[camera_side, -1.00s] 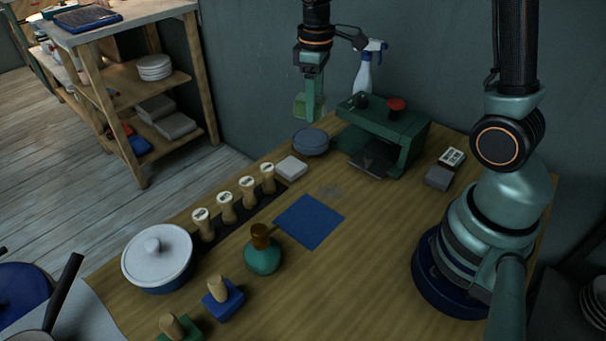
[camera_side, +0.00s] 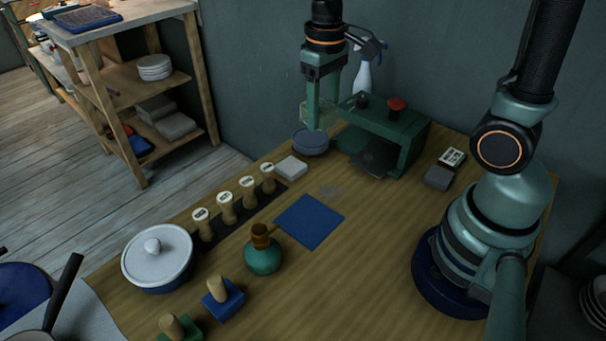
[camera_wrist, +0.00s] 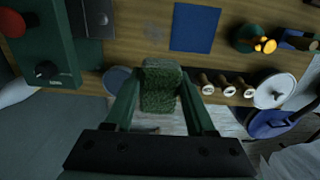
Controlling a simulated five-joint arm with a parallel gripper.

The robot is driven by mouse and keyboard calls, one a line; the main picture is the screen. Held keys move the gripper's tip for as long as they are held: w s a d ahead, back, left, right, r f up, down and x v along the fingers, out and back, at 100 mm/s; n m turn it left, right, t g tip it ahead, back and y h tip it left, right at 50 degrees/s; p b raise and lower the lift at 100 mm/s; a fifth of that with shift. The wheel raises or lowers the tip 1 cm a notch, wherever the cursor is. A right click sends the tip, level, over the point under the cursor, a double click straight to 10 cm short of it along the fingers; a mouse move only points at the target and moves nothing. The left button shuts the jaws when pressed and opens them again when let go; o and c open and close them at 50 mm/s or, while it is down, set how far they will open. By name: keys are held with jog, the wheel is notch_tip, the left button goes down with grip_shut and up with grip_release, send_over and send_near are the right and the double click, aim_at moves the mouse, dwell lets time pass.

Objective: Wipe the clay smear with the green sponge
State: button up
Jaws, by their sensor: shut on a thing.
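The clay smear (camera_side: 331,191) is a faint grey patch on the wooden table, just behind the blue mat (camera_side: 309,222) in the side view. My gripper (camera_side: 317,120) hangs in the air behind the smear, above the round grey-blue dish and left of the green machine. It is shut on the green sponge (camera_wrist: 160,86), which shows between both fingers in the wrist view. In the side view the sponge (camera_side: 328,113) is partly hidden by a finger. The sponge is apart from the table.
The green machine (camera_side: 398,135) with a red knob stands right of my gripper. The dish (camera_side: 311,142) and a white block (camera_side: 291,168) lie near the far left edge. Wooden-handled stamps (camera_side: 227,207), a lidded pot (camera_side: 157,257) and a teal bottle (camera_side: 263,257) stand further left.

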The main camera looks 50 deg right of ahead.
send_over(343, 184)
notch_tip(343, 184, down, 10)
jog(key=shift+w+a+f, duration=0.1)
jog(key=shift+w+f, duration=0.05)
jog(key=shift+f, duration=3.1)
jog(key=shift+a+f, duration=0.2)
jog(key=shift+f, duration=0.6)
jog(key=shift+a, duration=3.45)
jog(key=shift+d, duration=3.55)
jog(key=shift+s+d, duration=0.15)
jog(key=shift+s, duration=0.05)
jog(key=shift+a, duration=3.9)
jog(key=shift+d, duration=4)
jog(key=shift+w+a+r, duration=0.1)
jog(key=shift+w+r, duration=0.05)
jog(key=shift+r, duration=0.65)
notch_tip(343, 184, up, 6)
jog(key=shift+r, duration=0.2)
jog(key=shift+f, duration=0.1)
